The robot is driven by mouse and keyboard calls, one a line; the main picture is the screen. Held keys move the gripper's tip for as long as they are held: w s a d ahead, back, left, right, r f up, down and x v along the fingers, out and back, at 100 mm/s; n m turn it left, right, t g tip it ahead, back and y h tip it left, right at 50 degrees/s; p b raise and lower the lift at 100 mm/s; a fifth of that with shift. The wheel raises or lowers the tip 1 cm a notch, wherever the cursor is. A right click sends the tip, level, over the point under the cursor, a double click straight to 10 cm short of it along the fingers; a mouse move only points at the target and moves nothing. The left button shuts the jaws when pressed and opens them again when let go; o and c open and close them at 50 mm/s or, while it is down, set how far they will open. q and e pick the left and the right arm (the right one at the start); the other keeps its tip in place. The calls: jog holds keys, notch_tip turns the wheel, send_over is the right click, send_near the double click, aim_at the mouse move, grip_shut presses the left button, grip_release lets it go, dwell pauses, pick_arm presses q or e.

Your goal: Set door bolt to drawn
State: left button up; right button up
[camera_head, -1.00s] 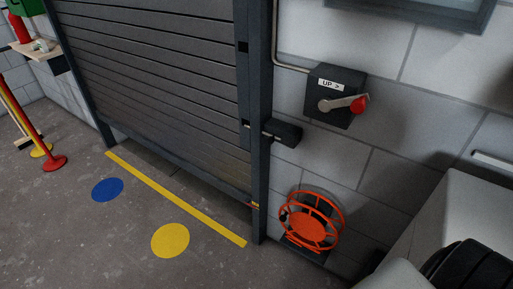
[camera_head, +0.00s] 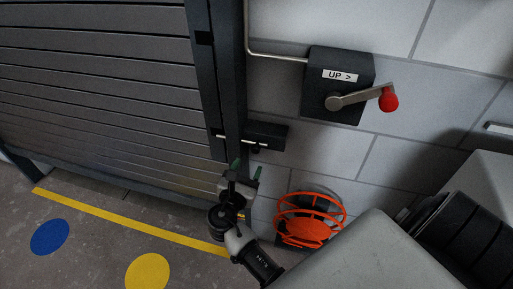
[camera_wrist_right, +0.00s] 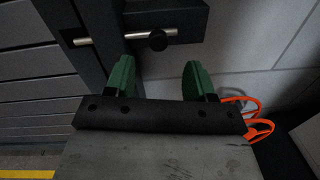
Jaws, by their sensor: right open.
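The door bolt is a thin silver rod (camera_wrist_right: 142,34) with a round dark knob (camera_wrist_right: 157,40), set in a black housing (camera_head: 268,134) beside the shutter's dark post. In the right wrist view a short piece of silver rod also shows at the post's left side, against the shutter edge. My right gripper (camera_head: 247,170) is open just below the bolt housing in the head view. In the right wrist view its green fingers (camera_wrist_right: 160,78) stand apart, with the knob above the gap between them, not touching. My left gripper is out of view.
A grey slatted shutter (camera_head: 100,90) fills the left. A black box marked UP (camera_head: 335,85) with a red-knobbed crank (camera_head: 388,99) is above right. An orange wheel (camera_head: 308,220) sits below right, close to my arm. Yellow floor line (camera_head: 130,220) at left.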

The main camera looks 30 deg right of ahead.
aim_at(254, 151)
jog(key=x, duration=0.7)
jog(key=shift+w+d+p, duration=0.15)
jog(key=shift+w+p, duration=0.15)
jog(key=shift+w+d+f, duration=0.1)
jog(key=shift+w+d, duration=0.25)
jog(key=shift+d, duration=0.1)
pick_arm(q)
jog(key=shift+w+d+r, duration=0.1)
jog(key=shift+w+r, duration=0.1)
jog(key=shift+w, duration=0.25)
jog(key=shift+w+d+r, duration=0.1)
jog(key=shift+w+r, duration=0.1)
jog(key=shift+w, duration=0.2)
pick_arm(e)
jog(key=shift+c, duration=0.9)
grip_shut()
jog(key=s+d+p, duration=0.2)
jog(key=s, duration=0.1)
jog(key=shift+s+d, duration=0.2)
jog(key=shift+d, duration=0.15)
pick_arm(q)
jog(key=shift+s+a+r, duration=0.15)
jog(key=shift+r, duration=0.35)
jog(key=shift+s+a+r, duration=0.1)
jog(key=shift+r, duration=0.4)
pick_arm(e)
jog(key=shift+f, duration=0.1)
